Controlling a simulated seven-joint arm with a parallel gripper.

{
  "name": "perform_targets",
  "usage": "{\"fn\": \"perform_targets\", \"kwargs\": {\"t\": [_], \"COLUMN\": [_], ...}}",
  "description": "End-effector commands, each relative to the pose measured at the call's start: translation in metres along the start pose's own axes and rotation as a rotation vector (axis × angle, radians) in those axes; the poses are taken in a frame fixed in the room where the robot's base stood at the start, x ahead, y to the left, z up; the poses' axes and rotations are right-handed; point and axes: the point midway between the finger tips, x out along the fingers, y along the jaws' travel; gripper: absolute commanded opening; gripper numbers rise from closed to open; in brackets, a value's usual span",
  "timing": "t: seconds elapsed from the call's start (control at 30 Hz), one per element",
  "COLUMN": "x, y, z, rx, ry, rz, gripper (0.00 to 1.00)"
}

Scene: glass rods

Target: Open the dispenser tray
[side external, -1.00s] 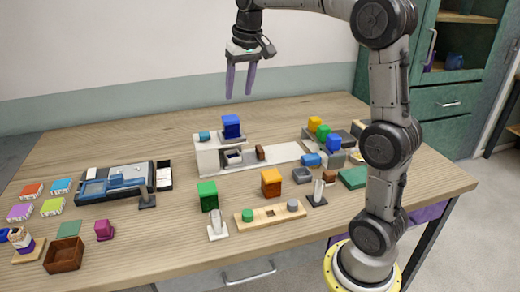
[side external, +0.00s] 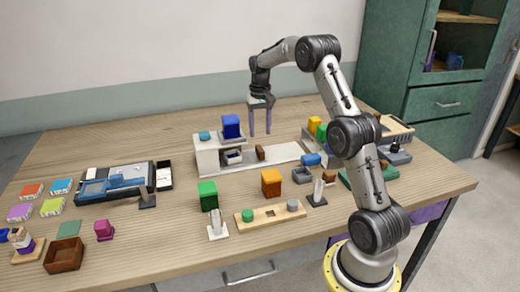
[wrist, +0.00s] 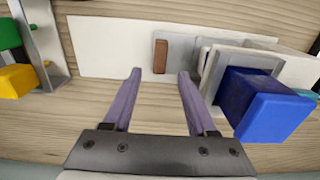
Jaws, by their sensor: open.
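The dispenser is a white unit (side external: 207,158) with a blue block (side external: 232,126) on top, on a long white base (side external: 275,154). A small grey tray (side external: 233,157) sits in its opening. A brown upright handle (side external: 260,152) stands just right of it. In the wrist view, the brown handle (wrist: 160,56) is on a grey plate beside the dispenser, and the blue block (wrist: 262,103) is at right. My gripper (side external: 260,134) is open and empty, pointing down above and behind the base. In the wrist view, the brown handle appears just beyond the gap between the fingertips (wrist: 160,74).
Green (side external: 208,195) and orange (side external: 271,182) blocks and a wooden board (side external: 268,215) stand in front of the dispenser. Coloured blocks and a grey holder crowd the right (side external: 314,124). A blue-and-black device (side external: 115,182) is at left. The table behind the dispenser is clear.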

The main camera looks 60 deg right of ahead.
Motion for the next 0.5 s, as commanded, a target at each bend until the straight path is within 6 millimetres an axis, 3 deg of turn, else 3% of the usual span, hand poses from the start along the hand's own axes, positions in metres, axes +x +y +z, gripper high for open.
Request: {"fn": "perform_targets", "kwargs": {"t": [0.1,0.3,0.5], "x": [0.026,0.060,0.079], "y": [0.000,0.000,0.000], "z": [0.001,0.001,0.001], "rx": [-0.001,-0.001,-0.001], "ry": [-0.005,-0.003,-0.002], "rz": [0.001,0.000,0.000], "gripper": [0.57,0.57,0.57]}}
